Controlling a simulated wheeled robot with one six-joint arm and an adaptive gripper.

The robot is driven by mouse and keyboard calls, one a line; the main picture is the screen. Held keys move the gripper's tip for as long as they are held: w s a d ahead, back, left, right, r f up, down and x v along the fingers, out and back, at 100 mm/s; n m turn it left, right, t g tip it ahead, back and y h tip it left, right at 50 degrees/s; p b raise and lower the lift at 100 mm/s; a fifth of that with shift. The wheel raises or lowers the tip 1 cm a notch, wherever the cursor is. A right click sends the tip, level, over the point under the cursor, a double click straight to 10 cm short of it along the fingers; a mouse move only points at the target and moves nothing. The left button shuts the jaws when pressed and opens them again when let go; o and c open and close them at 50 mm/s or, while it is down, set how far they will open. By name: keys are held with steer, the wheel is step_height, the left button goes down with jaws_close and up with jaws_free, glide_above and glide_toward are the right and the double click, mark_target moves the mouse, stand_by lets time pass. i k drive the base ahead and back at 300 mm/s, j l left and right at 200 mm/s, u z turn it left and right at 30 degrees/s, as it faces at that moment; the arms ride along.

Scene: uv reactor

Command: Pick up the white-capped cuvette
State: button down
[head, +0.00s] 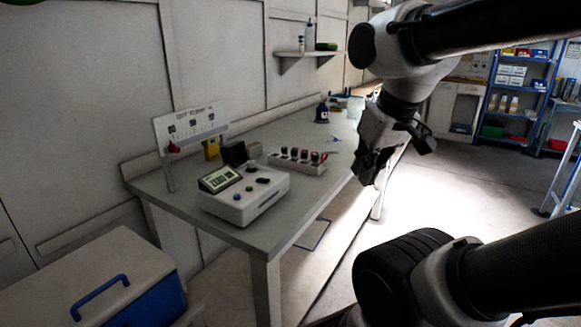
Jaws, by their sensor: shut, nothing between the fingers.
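A light rack (285,166) stands on the grey bench and holds a row of several small capped pieces, which look like cuvettes (304,155). Dark, red and pale tones show on them, but they are too small for me to tell which one has the white cap. My gripper (370,172) hangs to the right of the rack, apart from it, near the bench's right edge. It points downward, and its fingers are shut with nothing held.
On the grey bench (215,225) are a white instrument (245,200) with a lit display, an upright panel (190,126) and a dark bottle (322,112). A cooler box (85,285) with a blue handle stands at lower left. Blue shelves (520,90) stand far right. Open floor lies right of the bench.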

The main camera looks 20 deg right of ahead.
mark_target(251, 163)
steer(key=i+l+u, duration=0.35)
steer(key=l+u, duration=0.15)
steer(key=i+l+u, duration=0.25)
steer(key=l, duration=0.2)
steer(key=k+j, duration=0.05)
steer(key=k, duration=0.05)
